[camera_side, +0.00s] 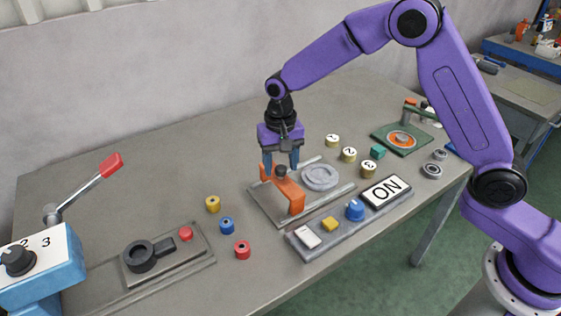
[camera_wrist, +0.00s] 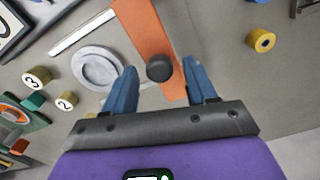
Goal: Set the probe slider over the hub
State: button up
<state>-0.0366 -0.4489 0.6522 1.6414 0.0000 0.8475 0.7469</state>
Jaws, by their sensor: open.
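The probe slider is an orange bridge (camera_side: 294,195) with a dark round knob (camera_side: 281,172) on top. It stands across two pale rails on a grey base plate. The hub, a light grey stepped disc (camera_side: 320,177), lies on the plate to the right of the bridge, apart from it. My gripper (camera_side: 281,167) is open, pointing down at the bridge, with a blue finger on each side of the knob. In the wrist view the knob (camera_wrist: 159,68) shows between the fingertips with gaps on both sides. The hub (camera_wrist: 97,68) lies to the left there, partly hidden by a finger.
A control panel (camera_side: 310,246) with buttons, a blue knob and an ON sign stands in front. Numbered cylinders (camera_side: 349,155) and a teal cube (camera_side: 378,152) stand to the right. Coloured spools (camera_side: 227,225) stand to the left. The table behind the plate is clear.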

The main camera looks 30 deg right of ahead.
grip_shut()
jog(key=d, duration=1.3)
jog(key=shift+d, duration=0.35)
jog(key=shift+r, duration=0.1)
grip_release()
jog(key=shift+d, duration=0.1)
notch_tip(320, 180, up, 17)
jog(key=shift+r, duration=0.2)
